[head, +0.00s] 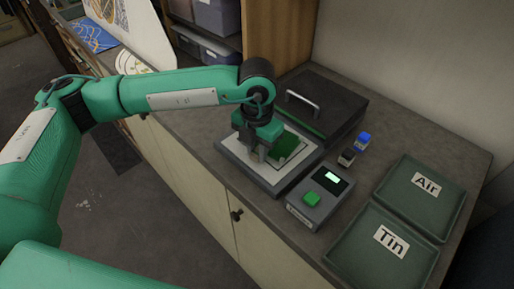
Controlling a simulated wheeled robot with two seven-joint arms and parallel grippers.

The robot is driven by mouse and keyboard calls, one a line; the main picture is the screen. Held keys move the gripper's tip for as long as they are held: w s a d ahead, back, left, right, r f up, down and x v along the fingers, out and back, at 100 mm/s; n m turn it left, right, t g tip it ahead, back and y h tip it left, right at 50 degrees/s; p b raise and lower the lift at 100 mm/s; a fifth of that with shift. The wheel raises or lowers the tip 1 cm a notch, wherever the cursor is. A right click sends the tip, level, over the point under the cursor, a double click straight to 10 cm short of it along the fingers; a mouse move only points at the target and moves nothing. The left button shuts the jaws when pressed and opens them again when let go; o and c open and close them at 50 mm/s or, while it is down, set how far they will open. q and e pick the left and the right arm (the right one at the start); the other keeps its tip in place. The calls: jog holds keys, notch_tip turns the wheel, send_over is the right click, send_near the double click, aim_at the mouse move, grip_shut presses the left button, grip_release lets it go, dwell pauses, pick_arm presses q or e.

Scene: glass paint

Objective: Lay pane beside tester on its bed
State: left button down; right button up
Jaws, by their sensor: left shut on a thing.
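The tester (322,198), a grey box with a green button and a small lit display, stands on the counter. Beside it on the left is its bed (236,163), a grey slab with a pale top. A green pane (291,147) is over the bed, partly hidden by my left gripper. My left gripper (257,153) points down over the bed and is shut on the pane. I cannot tell whether the pane touches the bed. My right gripper is not in view.
Green trays labelled Air (455,193) and Tin (352,252) lie at the right. A dark lidded box (338,98) with a metal handle stands behind the bed. A small blue-topped item (364,139) and a dark one (347,157) stand near the tester.

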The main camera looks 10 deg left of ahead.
pick_arm(q)
jog(key=c, duration=1.2)
grip_release()
jog(key=shift+o, duration=0.3)
jog(key=shift+r, duration=0.1)
